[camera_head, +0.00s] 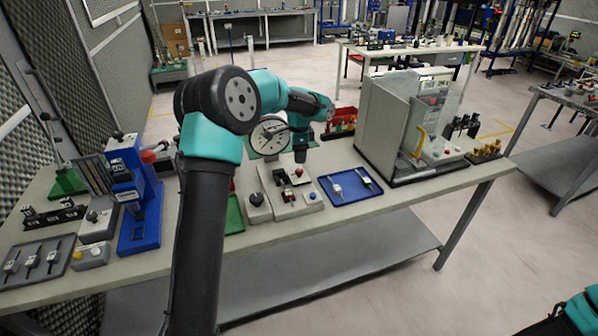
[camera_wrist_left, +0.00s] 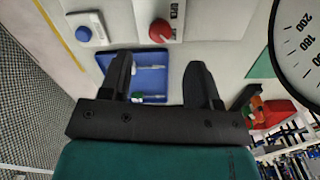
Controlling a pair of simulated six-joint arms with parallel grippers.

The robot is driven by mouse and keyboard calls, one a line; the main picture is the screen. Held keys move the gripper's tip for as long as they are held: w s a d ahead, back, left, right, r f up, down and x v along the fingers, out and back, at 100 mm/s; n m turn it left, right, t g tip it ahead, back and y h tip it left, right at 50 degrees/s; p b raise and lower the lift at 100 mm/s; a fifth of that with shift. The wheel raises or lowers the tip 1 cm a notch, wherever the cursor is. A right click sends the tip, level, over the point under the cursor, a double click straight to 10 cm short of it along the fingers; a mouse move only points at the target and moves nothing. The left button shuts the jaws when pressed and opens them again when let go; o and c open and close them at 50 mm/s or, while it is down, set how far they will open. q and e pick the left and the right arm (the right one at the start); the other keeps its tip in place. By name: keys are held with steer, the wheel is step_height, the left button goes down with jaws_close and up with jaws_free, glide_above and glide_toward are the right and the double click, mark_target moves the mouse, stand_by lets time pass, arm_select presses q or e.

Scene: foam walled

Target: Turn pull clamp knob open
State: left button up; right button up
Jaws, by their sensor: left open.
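A red knob (camera_head: 299,172) sits on a light grey control block (camera_head: 288,207) in the middle of the table. It also shows in the left wrist view (camera_wrist_left: 160,30), beside a small dark label whose text I cannot read surely. I take it as the clamp knob, but cannot be certain. My left gripper (camera_head: 301,157) hangs just behind and above the block, pointing down. In the left wrist view its two dark fingers (camera_wrist_left: 160,62) are apart with nothing gripped, and the knob lies beyond their tips, not touched. My right gripper is not seen.
A blue tray (camera_head: 340,201) with two small tools lies to the right. A round dial (camera_head: 270,135) stands behind. A tall grey enclosure (camera_head: 382,130) is farther right; a blue fixture (camera_head: 139,205) stands left.

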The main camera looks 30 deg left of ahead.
mark_target(299, 170)
arm_select(q)
step_height(299, 170, down, 8)
steer(key=shift+f, duration=0.1)
steer(key=shift+c, duration=0.4)
steer(key=c, duration=0.9)
steer(key=shift+o, duration=0.2)
